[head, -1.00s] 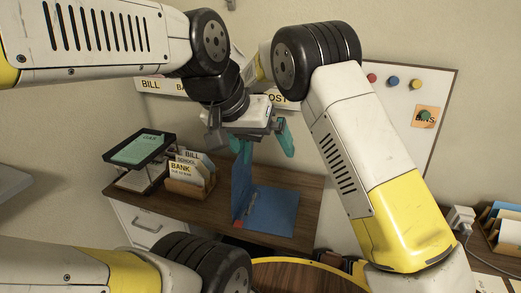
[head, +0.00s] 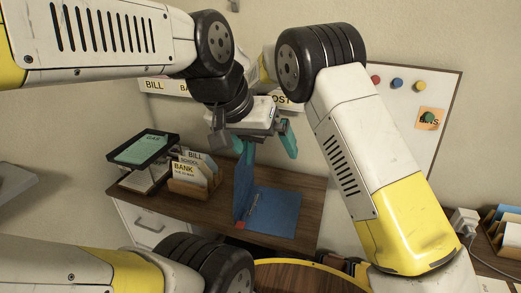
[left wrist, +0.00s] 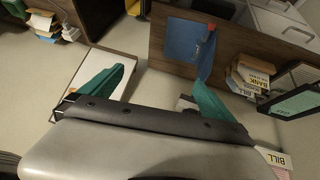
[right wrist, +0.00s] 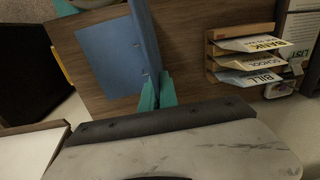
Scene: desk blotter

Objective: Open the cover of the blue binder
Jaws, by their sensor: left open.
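The blue binder (head: 272,212) lies on the brown desk, its cover (head: 243,188) standing about upright along its left side in the head view. Its rings show beside the spine. My right gripper (right wrist: 156,90) is closed with the free edge of the cover (right wrist: 146,40) between its fingertips. My left gripper (left wrist: 160,80) is open and empty, its fingers wide apart; in the left wrist view, one fingertip overlaps the picture of the cover (left wrist: 206,58). In the head view my wrists overlap above the binder, so the right gripper is largely hidden.
A wooden file sorter (head: 192,186) with labelled cards stands left of the binder, and a black tray stack (head: 150,150) stands beyond it. A pinboard (head: 448,110) hangs at right. The bare desk (head: 310,187) right of the binder is clear.

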